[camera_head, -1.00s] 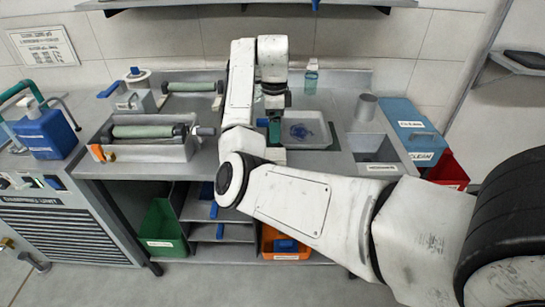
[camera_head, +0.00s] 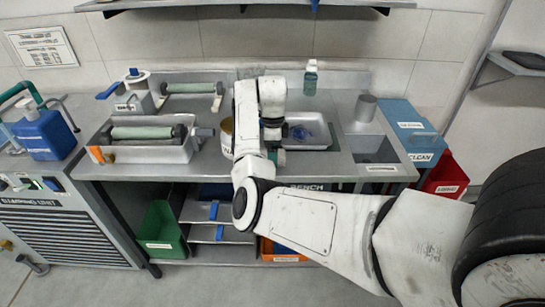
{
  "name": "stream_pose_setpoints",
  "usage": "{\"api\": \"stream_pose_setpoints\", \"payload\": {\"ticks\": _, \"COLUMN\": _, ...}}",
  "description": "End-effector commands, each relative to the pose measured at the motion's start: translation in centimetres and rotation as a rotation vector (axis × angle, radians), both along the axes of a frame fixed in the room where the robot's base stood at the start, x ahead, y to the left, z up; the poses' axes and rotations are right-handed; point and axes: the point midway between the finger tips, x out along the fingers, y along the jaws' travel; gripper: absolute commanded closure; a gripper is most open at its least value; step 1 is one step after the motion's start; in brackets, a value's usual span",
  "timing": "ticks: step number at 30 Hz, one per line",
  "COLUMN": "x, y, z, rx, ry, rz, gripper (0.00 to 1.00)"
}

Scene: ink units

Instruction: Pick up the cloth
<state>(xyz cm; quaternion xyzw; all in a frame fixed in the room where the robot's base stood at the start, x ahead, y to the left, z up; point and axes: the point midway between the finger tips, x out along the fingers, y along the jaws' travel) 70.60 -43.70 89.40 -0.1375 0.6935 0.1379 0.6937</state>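A crumpled blue thing, probably the cloth (camera_head: 299,132), lies in a shallow light tray (camera_head: 318,118) on the grey bench. My gripper (camera_head: 274,156) points down at the left side of the tray, left of and nearer than the blue thing. My white wrist covers the tray's left part and most of the gripper. The fingers are too small and hidden to tell whether they are open or shut, and I cannot tell whether they touch anything.
A roller unit (camera_head: 145,145) stands left of my arm, and a tan round thing (camera_head: 226,128) is partly hidden beside it. A clear bottle (camera_head: 310,78) stands behind the tray. A grey cup (camera_head: 366,107), a recessed basin (camera_head: 372,148) and a blue bin (camera_head: 408,125) are to the right.

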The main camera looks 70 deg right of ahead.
Motion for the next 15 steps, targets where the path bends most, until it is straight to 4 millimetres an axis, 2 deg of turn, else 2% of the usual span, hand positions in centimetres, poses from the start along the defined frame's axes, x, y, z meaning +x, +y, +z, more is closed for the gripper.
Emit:
{"api": "stream_pose_setpoints", "payload": {"ticks": 7, "x": 0.03, "y": 0.01, "z": -0.21, "rx": -0.001, "ry": 0.0, "rz": 0.0, "gripper": 0.06}}
{"api": "stream_pose_setpoints", "payload": {"ticks": 15, "x": 0.03, "y": 0.0, "z": -0.17, "rx": -0.001, "ry": 0.0, "rz": 0.001, "gripper": 0.31}}
